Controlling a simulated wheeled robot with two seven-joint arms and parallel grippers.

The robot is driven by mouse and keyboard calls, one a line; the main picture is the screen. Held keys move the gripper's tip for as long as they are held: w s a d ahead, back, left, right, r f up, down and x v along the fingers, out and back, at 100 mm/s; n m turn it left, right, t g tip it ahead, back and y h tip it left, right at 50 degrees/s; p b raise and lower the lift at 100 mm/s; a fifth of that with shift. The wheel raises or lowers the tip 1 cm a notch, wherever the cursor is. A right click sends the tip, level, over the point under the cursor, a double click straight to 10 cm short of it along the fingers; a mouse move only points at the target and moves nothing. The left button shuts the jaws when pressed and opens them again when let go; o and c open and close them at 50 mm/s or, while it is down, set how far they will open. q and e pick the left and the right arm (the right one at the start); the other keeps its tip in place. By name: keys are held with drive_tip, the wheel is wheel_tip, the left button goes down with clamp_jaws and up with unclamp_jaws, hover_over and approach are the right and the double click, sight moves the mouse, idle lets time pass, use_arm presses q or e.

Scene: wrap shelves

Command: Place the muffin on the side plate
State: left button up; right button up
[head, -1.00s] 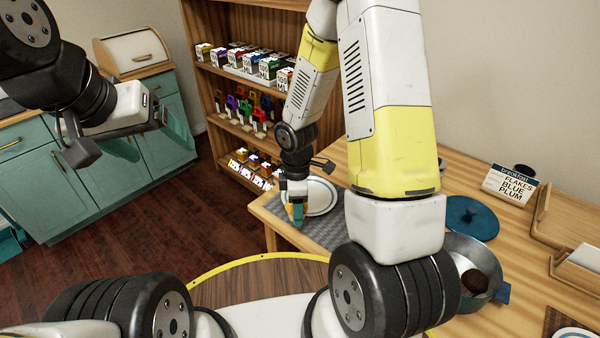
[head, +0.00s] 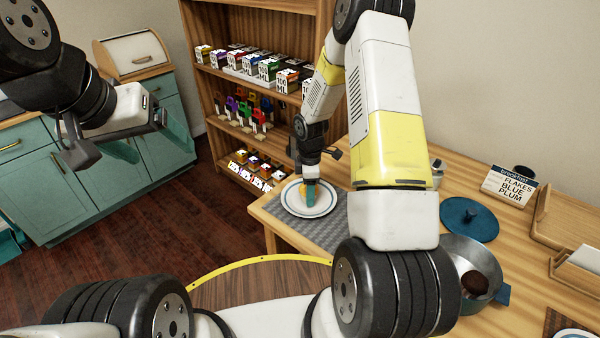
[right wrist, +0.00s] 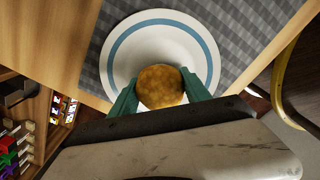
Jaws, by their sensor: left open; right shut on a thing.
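The golden-brown muffin (right wrist: 160,87) is between the teal fingers of my right gripper (right wrist: 162,94), which is shut on it. The white side plate with a blue ring (right wrist: 119,72) lies behind the muffin in the right wrist view. In the head view my right gripper (head: 310,190) points down over the plate (head: 325,207). My left gripper (head: 148,138) is open and empty at the left, away from the table.
The plate lies on a grey woven mat (head: 328,235) at the wooden table's corner. A pan (head: 455,252) with a dark brown round item, a blue lid (head: 469,219) and a label sign (head: 510,186) stand farther right. A stocked shelf (head: 213,105) stands behind.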

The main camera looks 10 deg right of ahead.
drive_tip(key=o, duration=1.4)
drive_tip(key=shift+f, duration=0.1)
wheel_tip(320, 180, up, 12)
drive_tip(key=s+a+r+m+t, duration=0.1)
drive_tip(key=s+r+m+t, duration=0.1)
drive_tip(key=s+r+m, duration=0.65)
drive_tip(key=s+r+m+t, duration=0.2)
drive_tip(key=s+r, duration=0.3)
drive_tip(key=r, duration=0.8)
drive_tip(key=s+r+m+t+y, duration=0.1)
drive_tip(key=s+r+m, duration=0.1)
drive_tip(key=s, duration=0.3)
drive_tip(key=s+a+r+m+t+y, duration=0.1)
drive_tip(key=s+r+m, duration=0.1)
drive_tip(key=s, duration=0.3)
drive_tip(key=shift+a+m, duration=0.3)
drive_tip(key=shift+m, duration=0.45)
drive_tip(key=shift+s, duration=0.1)
